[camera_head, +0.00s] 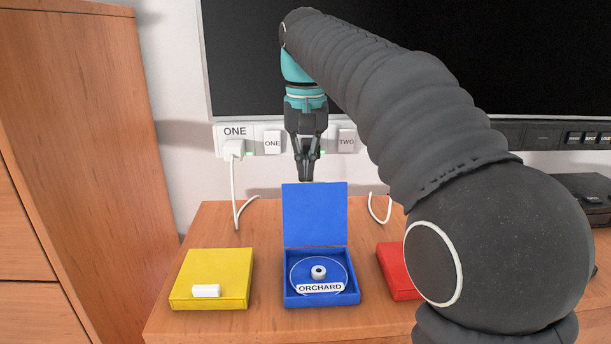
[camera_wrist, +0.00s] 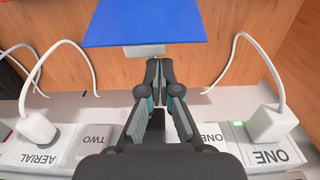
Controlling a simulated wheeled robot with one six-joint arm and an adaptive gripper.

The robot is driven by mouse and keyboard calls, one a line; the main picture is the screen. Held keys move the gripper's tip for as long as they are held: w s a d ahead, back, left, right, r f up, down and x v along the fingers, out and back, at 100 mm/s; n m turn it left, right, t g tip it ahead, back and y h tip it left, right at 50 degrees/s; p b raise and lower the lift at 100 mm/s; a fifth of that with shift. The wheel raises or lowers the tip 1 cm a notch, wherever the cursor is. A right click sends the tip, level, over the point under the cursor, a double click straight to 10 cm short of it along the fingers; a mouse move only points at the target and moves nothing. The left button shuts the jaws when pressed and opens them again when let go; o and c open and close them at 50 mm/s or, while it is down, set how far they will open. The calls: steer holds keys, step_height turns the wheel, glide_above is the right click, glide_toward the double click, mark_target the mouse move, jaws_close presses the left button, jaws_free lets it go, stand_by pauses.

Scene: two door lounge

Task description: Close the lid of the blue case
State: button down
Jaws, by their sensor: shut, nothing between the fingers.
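The blue case (camera_head: 321,300) stands open on the wooden table, with its lid (camera_head: 315,214) upright at the back. A disc labelled ORCHARD (camera_head: 319,275) lies inside it. My gripper (camera_head: 306,179) is shut and empty, pointing down at the lid's top edge, from behind or just above it. In the wrist view the shut fingertips (camera_wrist: 159,62) are close to the blue lid (camera_wrist: 145,24), with a small pale piece at the lid's edge. I cannot tell whether the fingers touch the lid.
A yellow case (camera_head: 212,279) with a white block on it stands to the left. A red case (camera_head: 398,271) to the right is partly hidden by my arm. A socket strip (camera_head: 272,142), white cables and a dark screen (camera_head: 250,60) are behind. A wooden cabinet (camera_head: 85,150) rises at the left.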

steer(key=shift+f, duration=0.5)
